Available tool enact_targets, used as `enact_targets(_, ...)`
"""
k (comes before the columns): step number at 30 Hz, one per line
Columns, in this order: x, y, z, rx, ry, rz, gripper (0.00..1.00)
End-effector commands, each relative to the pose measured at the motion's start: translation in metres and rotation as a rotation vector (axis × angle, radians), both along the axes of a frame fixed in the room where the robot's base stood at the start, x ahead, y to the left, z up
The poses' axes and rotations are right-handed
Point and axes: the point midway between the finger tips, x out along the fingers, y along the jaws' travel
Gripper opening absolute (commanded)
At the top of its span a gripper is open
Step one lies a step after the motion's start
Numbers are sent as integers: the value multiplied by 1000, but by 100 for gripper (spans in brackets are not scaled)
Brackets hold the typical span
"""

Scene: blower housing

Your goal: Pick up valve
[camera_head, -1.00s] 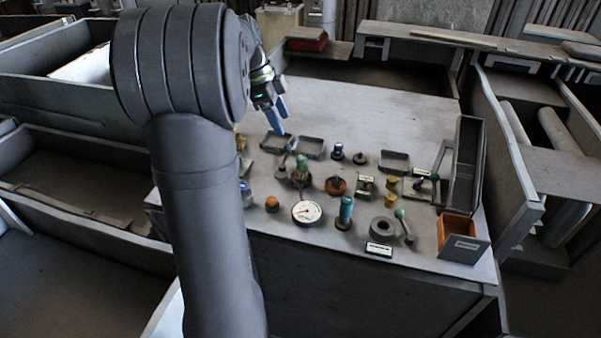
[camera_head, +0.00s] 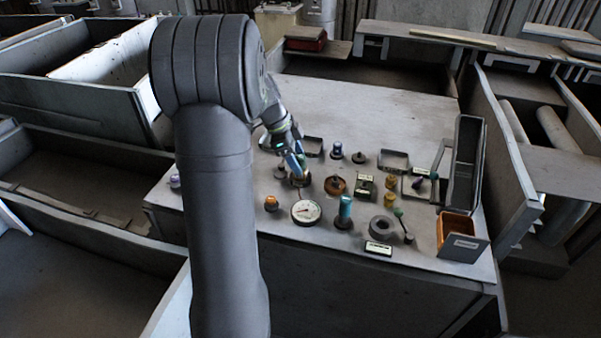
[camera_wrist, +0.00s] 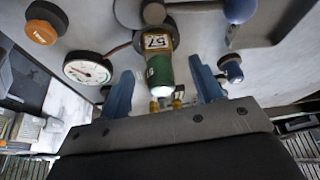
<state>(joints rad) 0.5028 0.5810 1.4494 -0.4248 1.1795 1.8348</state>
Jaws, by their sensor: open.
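A green part with a "57" label and a pale end (camera_wrist: 158,68) shows between my fingers in the wrist view. It appears to be the upright green-topped part in the head view, mostly behind my fingers; I take it as the valve, though its name cannot be confirmed. My gripper (camera_wrist: 160,64) is open, with one blue finger on each side of the part and visible gaps. In the head view my gripper (camera_head: 297,166) is low over the left part of the bench. Contact with the part cannot be told.
A white dial gauge (camera_head: 306,211), an orange button (camera_head: 271,203), a brown round part (camera_head: 335,185) and a teal cylinder (camera_head: 345,209) stand close by. An orange bin (camera_head: 456,228) is at the right edge. The back of the bench (camera_head: 370,110) is clear.

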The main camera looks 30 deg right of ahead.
Motion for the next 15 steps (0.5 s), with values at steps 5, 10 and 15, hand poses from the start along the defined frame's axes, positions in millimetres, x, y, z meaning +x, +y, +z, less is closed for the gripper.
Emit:
enact_targets(5, -6, -6, -27, 1, 3, 0, 60)
enact_targets(10, -8, -9, -35, 0, 2, 1, 60)
enact_targets(15, -8, -9, -35, 0, 2, 1, 60)
